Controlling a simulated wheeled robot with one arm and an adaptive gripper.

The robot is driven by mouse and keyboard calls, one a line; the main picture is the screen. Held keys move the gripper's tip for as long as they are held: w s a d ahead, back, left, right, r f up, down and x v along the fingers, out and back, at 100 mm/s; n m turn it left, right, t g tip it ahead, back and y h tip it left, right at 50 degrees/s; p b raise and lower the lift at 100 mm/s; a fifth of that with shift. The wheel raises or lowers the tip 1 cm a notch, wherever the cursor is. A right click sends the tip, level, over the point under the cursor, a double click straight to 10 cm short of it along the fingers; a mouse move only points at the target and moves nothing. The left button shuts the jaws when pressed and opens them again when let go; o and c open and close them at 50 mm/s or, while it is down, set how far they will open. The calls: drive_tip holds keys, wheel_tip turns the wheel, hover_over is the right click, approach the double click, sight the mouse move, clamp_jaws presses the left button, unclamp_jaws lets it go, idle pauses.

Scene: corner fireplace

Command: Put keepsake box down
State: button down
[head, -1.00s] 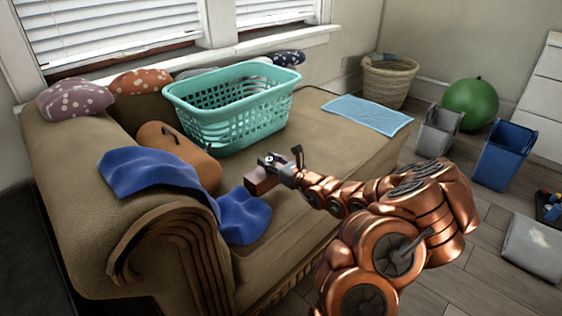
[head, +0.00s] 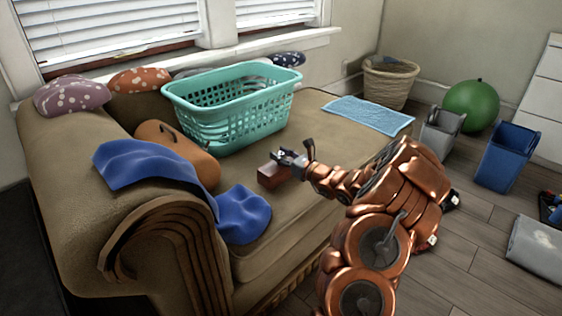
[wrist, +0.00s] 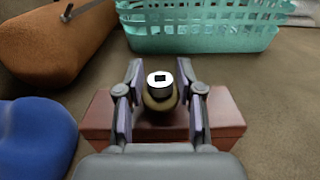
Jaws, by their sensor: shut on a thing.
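The keepsake box is a small reddish-brown box (head: 269,176) at or just above the sofa seat, right of the blue cloth; I cannot tell whether it touches the cushion. My gripper (head: 288,160) is at its right end in the head view. In the wrist view the box (wrist: 222,120) lies across behind the fingers. My gripper (wrist: 161,82) is shut on a rounded knob-like part with a white top, which seems to belong to the box.
The tan sofa (head: 300,205) holds a teal laundry basket (head: 240,112), an orange-brown bag (head: 182,150), a blue cloth (head: 150,165) and a light blue towel (head: 368,115). The seat between box and towel is clear. Bins (head: 507,155) stand on the floor at right.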

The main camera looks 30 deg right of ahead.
drive_tip(key=shift+f, duration=0.65)
drive_tip(key=shift+r, duration=0.15)
drive_tip(key=c, duration=0.7)
unclamp_jaws()
drive_tip(key=p+v, duration=0.3)
drive_tip(key=v, duration=0.7)
drive_tip(key=shift+s+d, duration=0.1)
drive_tip(key=shift+d, duration=0.05)
drive_tip(key=shift+p+v, duration=0.4)
drive_tip(key=shift+v, duration=0.5)
